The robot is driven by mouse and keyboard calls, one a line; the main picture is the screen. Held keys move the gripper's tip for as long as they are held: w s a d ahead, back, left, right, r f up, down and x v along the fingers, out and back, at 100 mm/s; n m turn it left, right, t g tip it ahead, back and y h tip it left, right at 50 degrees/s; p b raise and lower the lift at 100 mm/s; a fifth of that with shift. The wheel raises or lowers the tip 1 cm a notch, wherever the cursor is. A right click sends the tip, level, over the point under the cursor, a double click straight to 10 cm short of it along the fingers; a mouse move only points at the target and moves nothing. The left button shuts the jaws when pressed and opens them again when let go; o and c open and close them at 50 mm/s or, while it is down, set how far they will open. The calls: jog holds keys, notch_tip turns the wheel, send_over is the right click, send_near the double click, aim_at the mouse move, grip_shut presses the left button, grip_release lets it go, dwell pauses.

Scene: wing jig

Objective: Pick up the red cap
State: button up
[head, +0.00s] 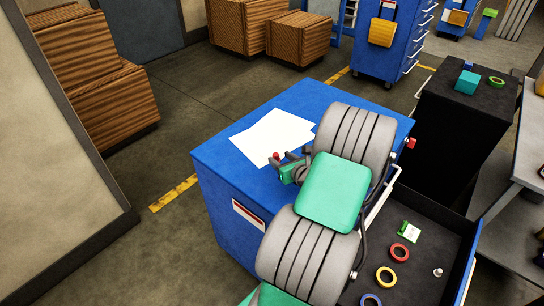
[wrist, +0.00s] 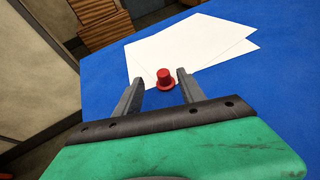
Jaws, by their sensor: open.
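The red cap (wrist: 165,76) stands upright on the blue cabinet top, at the near edge of the white paper. It has a wide brim at its base. In the wrist view my gripper (wrist: 156,77) is open, with one finger on each side of the cap and visible gaps between. I cannot tell how far the fingertips are above the top. In the head view the cap (head: 276,156) shows small at the fingers of my gripper (head: 282,160), and my arm hides part of the cabinet top.
White paper sheets (head: 270,136) lie on the blue cabinet (head: 225,159). Another small red item (head: 410,143) is at its right edge. An open drawer (head: 432,255) holds a red ring (head: 399,253), a yellow ring (head: 386,277) and other small items. A black stand (head: 455,125) is at the right.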

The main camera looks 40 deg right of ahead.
aim_at(276, 155)
jog(key=x, duration=0.3)
jog(key=p+x, duration=0.1)
jog(key=x, duration=0.2)
jog(key=shift+s+d+f, duration=0.1)
jog(key=shift+s+d, duration=0.05)
jog(key=shift+d, duration=0.05)
grip_shut()
